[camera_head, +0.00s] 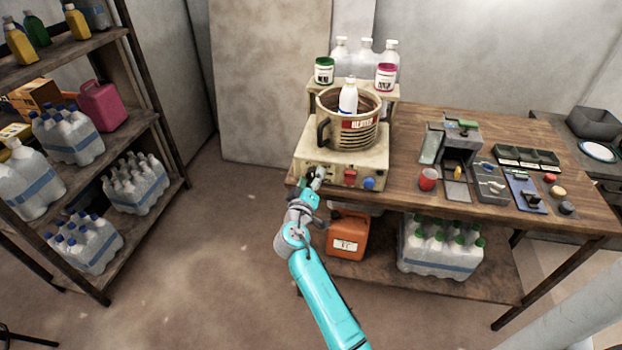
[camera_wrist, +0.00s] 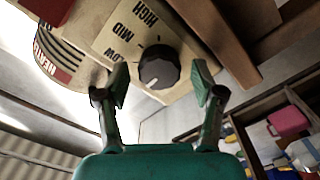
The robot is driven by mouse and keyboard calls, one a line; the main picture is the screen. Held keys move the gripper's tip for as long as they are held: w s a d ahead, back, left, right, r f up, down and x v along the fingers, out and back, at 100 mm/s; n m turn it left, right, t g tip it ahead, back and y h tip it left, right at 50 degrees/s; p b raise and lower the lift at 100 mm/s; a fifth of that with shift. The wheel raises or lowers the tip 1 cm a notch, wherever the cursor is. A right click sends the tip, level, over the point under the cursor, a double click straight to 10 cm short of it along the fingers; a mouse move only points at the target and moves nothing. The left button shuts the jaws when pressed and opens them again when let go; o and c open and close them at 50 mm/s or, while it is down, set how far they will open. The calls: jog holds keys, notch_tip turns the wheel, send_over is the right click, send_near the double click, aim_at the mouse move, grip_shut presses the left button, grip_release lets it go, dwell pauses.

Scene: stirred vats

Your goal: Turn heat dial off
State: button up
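The heat dial (camera_wrist: 158,67) is a dark round knob on the beige front panel of the heater (camera_head: 343,155). The wrist view shows HIGH, MID and LOW labels beside it. A pale mark on the knob points down and slightly left in the wrist view, away from these labels. My gripper (camera_wrist: 161,88) is open, with one finger on each side of the dial and visible gaps between. In the head view my gripper (camera_head: 314,183) is at the left of the heater's front panel and mostly hides the dial.
A ribbed pot (camera_head: 350,133) holding a white bottle sits on the heater. A red switch (camera_head: 350,177) and a blue knob (camera_head: 369,183) are right of the dial. A red cup (camera_head: 427,179) stands on the table (camera_head: 400,207); an orange canister (camera_head: 347,240) is below.

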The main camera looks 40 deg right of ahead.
jog(key=v, duration=1.2)
dwell(0.4)
jog(key=shift+s, duration=0.1)
jog(key=s+a+f+n+t+y, duration=0.1)
jog(key=s+a+f+y, duration=0.3)
jog(key=s, duration=0.3)
jog(key=s+a+f+n+y, duration=0.2)
jog(key=s+a+f+y, duration=0.1)
jog(key=s+f, duration=0.3)
jog(key=s+a+f+n+t+y, duration=0.1)
jog(key=s+a+f+y, duration=0.25)
jog(key=s, duration=0.45)
jog(key=s+a+r+m+t+y, duration=0.1)
jog(key=s+a+r+y, duration=0.1)
jog(key=s+r, duration=0.4)
jog(key=s+a+r+m+y, duration=0.1)
jog(key=s+a+r, duration=0.3)
jog(key=s, duration=1.1)
notch_tip(320, 180, up, 3)
jog(key=shift+m+t+y, duration=0.35)
jog(key=shift+m+t, duration=0.05)
